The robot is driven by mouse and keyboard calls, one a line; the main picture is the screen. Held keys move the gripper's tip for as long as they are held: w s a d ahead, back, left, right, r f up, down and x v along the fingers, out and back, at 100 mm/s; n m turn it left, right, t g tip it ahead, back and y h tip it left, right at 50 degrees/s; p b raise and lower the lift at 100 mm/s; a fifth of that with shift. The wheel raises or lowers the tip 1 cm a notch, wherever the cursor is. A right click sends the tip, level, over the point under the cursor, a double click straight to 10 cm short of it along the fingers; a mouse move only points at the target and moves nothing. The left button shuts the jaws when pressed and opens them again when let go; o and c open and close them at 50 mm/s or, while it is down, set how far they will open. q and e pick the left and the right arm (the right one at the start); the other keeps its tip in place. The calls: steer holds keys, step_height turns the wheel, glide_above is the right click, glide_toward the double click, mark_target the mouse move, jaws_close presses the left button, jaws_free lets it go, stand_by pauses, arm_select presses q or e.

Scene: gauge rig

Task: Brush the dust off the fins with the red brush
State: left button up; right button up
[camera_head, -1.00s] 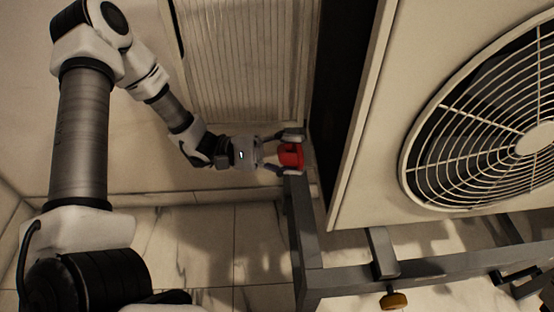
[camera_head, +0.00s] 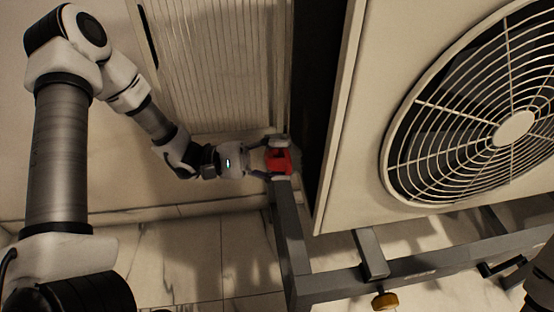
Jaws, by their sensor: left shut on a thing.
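The red brush (camera_head: 278,160) is held in my left gripper (camera_head: 277,158), whose fingers are shut around it. It is beside the dark side face (camera_head: 318,85) of the white outdoor unit, just above the grey support frame. Single fins and dust cannot be made out on that dark face. Whether the brush touches the face cannot be told, and its bristles are not clearly visible. My right gripper is not in view; a dark and pale piece at the lower right edge seems to be part of my right arm.
The white unit (camera_head: 362,150) with its round fan grille (camera_head: 480,110) fills the right. A grey metal frame (camera_head: 345,285) with a yellow-brown knob (camera_head: 385,300) lies below it. A ribbed panel (camera_head: 220,60) stands behind my left arm.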

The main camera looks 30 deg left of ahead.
arm_select(q)
steer(key=shift+w+d+b, duration=0.35)
steer(key=shift+d+b, duration=0.2)
steer(key=shift+b, duration=0.1)
